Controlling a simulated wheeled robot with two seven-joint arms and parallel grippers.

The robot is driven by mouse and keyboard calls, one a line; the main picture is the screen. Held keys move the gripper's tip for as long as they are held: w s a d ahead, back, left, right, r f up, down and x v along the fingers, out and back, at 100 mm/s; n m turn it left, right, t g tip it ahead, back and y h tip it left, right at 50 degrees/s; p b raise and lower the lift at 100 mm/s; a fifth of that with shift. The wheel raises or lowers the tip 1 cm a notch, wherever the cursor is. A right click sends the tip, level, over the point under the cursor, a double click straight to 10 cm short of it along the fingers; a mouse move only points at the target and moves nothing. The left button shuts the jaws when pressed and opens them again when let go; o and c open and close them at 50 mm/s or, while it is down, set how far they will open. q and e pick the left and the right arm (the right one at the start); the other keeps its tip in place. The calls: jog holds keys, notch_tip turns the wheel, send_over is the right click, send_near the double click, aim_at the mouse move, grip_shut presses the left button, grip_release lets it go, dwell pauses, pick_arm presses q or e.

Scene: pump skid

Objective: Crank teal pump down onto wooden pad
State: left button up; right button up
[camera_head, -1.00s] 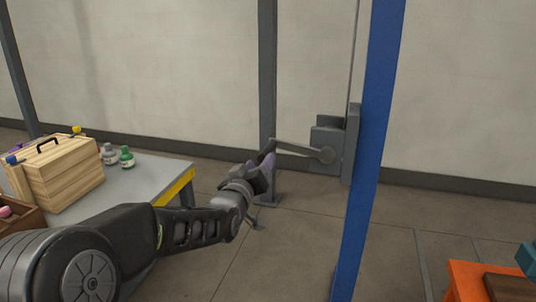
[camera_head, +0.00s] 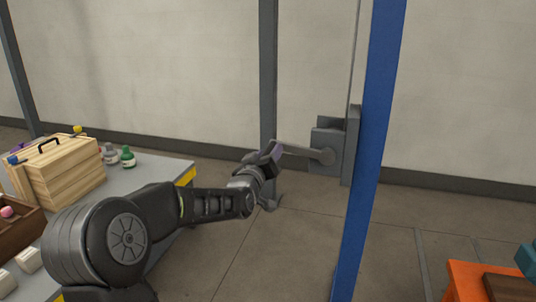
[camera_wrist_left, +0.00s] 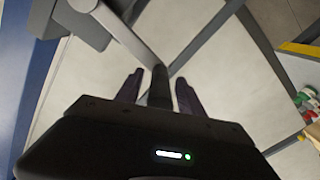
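The crank's grey winch box (camera_head: 328,135) is fixed to the blue post, and its crank arm (camera_head: 303,151) points left. My left gripper (camera_head: 273,158) is at the outer end of the crank arm. In the left wrist view, the dark crank handle (camera_wrist_left: 159,88) lies between the two fingers of my left gripper (camera_wrist_left: 158,92), with gaps visible on both sides. The gripper is open around it. Part of the teal pump (camera_head: 528,258) shows at the right edge. The dark wooden pad (camera_head: 511,289) lies on an orange stand, cut by the frame. My right gripper is out of view.
The blue post (camera_head: 366,170) stands right of the winch. A grey table (camera_head: 150,170) with a wooden toolbox (camera_head: 65,172) and bottles stands at left, near my left arm. The orange stand (camera_head: 463,281) is at lower right. Floor between is clear.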

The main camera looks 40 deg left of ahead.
pick_arm(q)
grip_shut()
dwell(1.2)
